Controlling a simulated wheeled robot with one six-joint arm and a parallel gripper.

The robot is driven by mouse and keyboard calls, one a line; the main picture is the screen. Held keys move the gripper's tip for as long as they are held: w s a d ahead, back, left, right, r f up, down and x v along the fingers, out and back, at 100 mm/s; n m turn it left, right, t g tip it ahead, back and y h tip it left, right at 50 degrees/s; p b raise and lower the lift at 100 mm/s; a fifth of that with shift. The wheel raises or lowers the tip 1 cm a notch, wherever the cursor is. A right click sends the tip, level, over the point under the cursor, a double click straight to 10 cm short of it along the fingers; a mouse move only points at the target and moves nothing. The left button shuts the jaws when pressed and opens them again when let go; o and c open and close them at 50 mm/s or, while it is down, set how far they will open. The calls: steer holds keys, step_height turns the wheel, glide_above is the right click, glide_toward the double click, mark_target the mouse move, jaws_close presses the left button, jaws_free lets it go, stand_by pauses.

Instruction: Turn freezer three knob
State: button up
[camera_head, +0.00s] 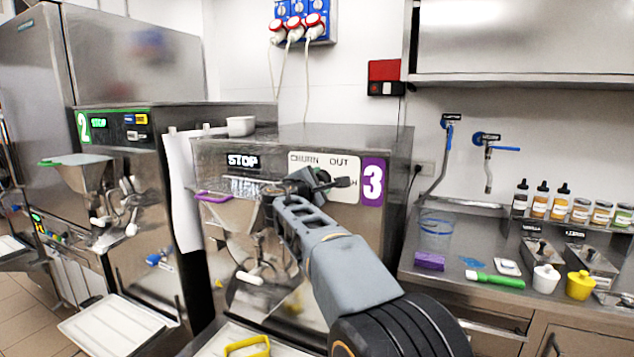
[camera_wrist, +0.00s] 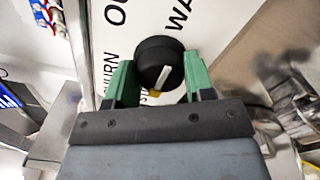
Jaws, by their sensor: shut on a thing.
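Freezer three (camera_head: 400,150) stands in the middle of the head view, marked by a purple "3" label (camera_head: 373,181). Its white panel carries printed words, and a display (camera_head: 243,161) beside it reads "STOP". The black knob (camera_wrist: 160,62) with a white pointer line shows in the wrist view, on the white panel (camera_wrist: 112,50). My gripper (camera_wrist: 158,80) is shut on the knob, with one green finger on each side of it. In the head view my gripper (camera_head: 312,185) reaches the panel and largely hides the knob.
Freezer two (camera_head: 130,150) stands to the left, with a white tray (camera_head: 115,325) below it. To the right is a steel counter (camera_head: 450,255) with bottles, a green marker (camera_head: 495,280) and small white and yellow pots. A yellow-handled item (camera_head: 247,346) lies below freezer three.

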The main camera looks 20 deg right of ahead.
stand_by(0.4)
steer(key=o, duration=0.9)
steer(key=b+v, duration=0.3)
steer(key=v, duration=1)
steer(key=shift+s+a, duration=0.2)
steer(key=shift+s, duration=0.15)
